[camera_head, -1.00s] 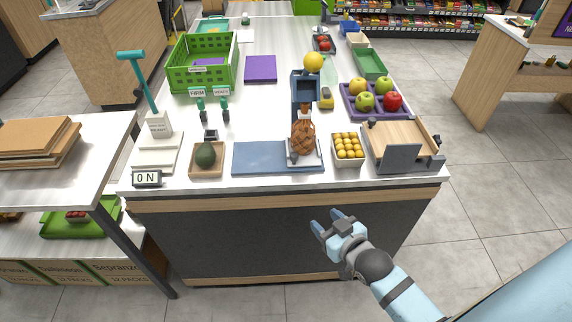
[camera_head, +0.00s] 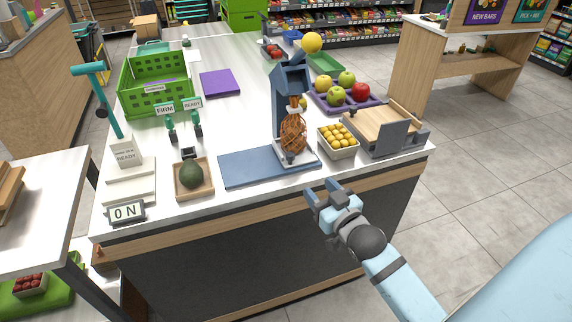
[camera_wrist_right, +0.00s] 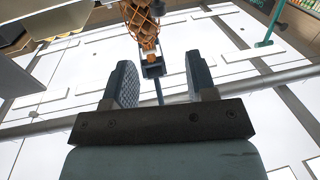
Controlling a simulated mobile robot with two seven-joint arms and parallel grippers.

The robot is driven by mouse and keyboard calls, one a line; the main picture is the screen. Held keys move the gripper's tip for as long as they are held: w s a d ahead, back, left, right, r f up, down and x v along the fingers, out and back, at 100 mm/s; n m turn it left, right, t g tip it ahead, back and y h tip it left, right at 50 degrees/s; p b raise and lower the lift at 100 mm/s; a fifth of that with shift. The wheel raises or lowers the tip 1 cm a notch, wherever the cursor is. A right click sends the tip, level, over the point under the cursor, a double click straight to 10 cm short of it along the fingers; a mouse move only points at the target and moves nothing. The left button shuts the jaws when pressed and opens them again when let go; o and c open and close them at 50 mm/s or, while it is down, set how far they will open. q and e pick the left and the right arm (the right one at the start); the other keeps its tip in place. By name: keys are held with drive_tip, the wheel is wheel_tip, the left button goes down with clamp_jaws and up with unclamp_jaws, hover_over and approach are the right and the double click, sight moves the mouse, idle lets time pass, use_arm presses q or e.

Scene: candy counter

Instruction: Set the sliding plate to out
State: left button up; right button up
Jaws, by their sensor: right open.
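A blue stand (camera_head: 278,95) rises from a flat blue base (camera_head: 245,168) near the counter's front edge. A pale plate (camera_head: 308,160) with a small dark knob (camera_head: 290,159) at its front lies at the base's right end; I take it as the sliding plate. A brown netted bottle-shaped item (camera_head: 293,134) stands over it and hides part of it. My right gripper (camera_head: 321,194) is open and empty, in front of and apart from the knob. In the right wrist view its fingers (camera_wrist_right: 162,80) are spread, with the netted item (camera_wrist_right: 143,28) and knob (camera_wrist_right: 153,70) beyond. My left gripper is not in view.
The counter's front edge (camera_head: 240,218) is near my gripper.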

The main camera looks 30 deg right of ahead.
sight(293, 158)
drive_tip(key=w, duration=0.4)
drive_tip(key=w+d, duration=0.1)
drive_tip(key=w, duration=0.8)
drive_tip(key=shift+w+d, duration=0.15)
drive_tip(key=shift+w, duration=0.2)
clamp_jaws()
